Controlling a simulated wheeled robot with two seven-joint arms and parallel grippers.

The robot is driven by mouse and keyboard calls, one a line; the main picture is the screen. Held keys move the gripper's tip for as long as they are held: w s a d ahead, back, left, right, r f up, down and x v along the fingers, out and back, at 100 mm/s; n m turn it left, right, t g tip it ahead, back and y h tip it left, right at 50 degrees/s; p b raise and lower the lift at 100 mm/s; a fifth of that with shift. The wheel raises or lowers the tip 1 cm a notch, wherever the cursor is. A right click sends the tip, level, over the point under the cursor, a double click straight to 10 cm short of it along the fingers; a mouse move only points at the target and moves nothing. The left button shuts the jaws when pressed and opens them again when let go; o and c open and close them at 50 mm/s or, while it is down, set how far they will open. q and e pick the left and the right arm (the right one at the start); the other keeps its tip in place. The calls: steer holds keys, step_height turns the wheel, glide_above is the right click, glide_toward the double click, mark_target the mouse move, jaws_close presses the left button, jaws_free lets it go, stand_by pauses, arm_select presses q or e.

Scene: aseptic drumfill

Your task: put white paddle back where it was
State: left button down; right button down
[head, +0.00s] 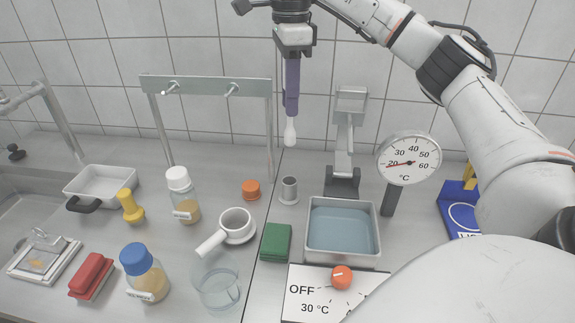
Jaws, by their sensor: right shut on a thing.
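My right gripper (293,50) is at the top centre, pointing down and shut on the white paddle. The paddle hangs upright below it, with a long purple-grey shaft and a small white end (290,132). The paddle is in the air in front of the tiled wall, just right of the grey rack (205,86). The rack has a crossbar with two pegs, and both are bare. My left gripper is not in view.
Below the paddle stand a small metal cup (289,190), a green block (276,242) and a metal basin of bluish liquid (342,230). A dial gauge (408,160) and grey stand (343,150) are to the right. Bottles (182,195) and a white dipper (235,222) stand left.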

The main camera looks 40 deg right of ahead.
mark_target(290, 145)
step_height(290, 145, down, 8)
steer(key=b, duration=0.3)
steer(key=shift+s, duration=0.1)
step_height(290, 145, down, 2)
steer(key=shift+f, duration=0.75)
step_height(290, 145, down, 4)
steer(key=shift+f, duration=0.2)
steer(key=c, duration=1.5)
jaws_free()
steer(key=shift+f, duration=0.1)
steer(key=shift+c, duration=0.2)
